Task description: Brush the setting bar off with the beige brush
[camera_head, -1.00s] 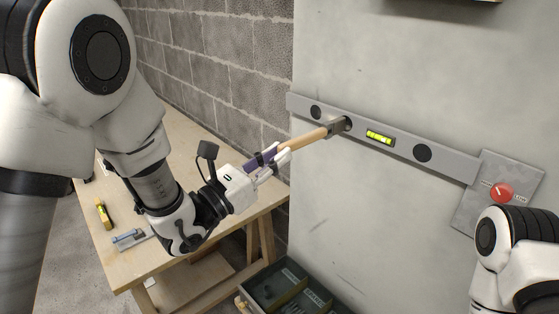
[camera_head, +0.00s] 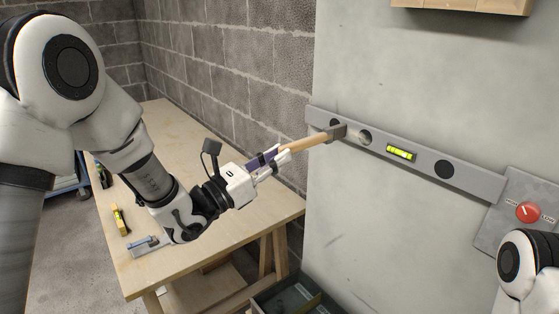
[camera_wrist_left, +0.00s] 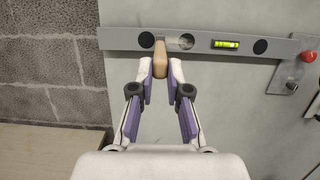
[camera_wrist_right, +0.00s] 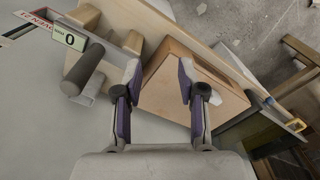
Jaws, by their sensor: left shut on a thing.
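The setting bar (camera_head: 470,176) is a long grey level fixed across the pale wall panel, with dark round spots, a paler round recess and a yellow-green vial (camera_head: 401,153). My left gripper (camera_head: 283,156) is shut on the beige brush (camera_head: 308,142) by its handle. The brush's grey head lies at the bar's left part, between the left dark spot and the pale recess. In the left wrist view the handle (camera_wrist_left: 160,62) sits between the fingertips; whether the bristles touch is unclear. My right gripper (camera_wrist_right: 160,80) is open, nothing between its fingers.
A grey plate with a red knob (camera_head: 527,212) is at the bar's right end. A wooden bench (camera_head: 150,128) with small tools stands left. A dark compartment tray (camera_head: 290,295) sits low. In the right wrist view a wooden box (camera_wrist_right: 200,88) lies beyond the fingers.

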